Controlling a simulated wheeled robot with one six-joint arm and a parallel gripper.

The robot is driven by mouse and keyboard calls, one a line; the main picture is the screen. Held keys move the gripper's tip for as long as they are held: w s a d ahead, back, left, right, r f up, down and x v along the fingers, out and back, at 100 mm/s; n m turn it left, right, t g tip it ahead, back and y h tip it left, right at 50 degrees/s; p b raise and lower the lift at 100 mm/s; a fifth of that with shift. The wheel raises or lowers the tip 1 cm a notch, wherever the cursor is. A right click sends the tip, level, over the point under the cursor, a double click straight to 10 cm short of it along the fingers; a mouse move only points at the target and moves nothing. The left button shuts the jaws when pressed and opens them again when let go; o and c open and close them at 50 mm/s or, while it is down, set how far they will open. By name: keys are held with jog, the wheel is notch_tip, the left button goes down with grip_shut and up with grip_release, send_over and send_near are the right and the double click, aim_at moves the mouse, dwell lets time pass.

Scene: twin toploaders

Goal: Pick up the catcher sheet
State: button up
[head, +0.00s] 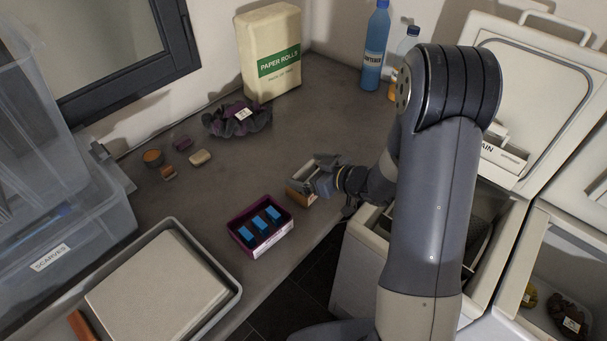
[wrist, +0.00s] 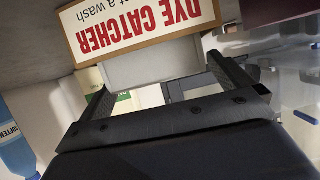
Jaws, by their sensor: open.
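The dye catcher box (wrist: 140,28), white with red lettering and an orange-brown edge, shows upside down at the top of the wrist view. In the head view this small box (head: 302,196) stands near the counter's front edge, partly hidden by my gripper (head: 320,178). A plain pale panel (wrist: 152,66), which looks like the catcher sheet, sticks out of the box toward my gripper. My gripper is open, with one finger on each side of the pale panel. I cannot tell whether either finger touches it.
A purple tray (head: 284,232) with blue items sits just left of the box. Dark scrunched cloth (head: 229,130), the paper rolls pack (head: 256,84) and a blue bottle (head: 375,50) stand farther back. Open toploaders are at right. The counter's middle is clear.

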jog(key=shift+x, duration=0.9)
jog(key=c, duration=1.3)
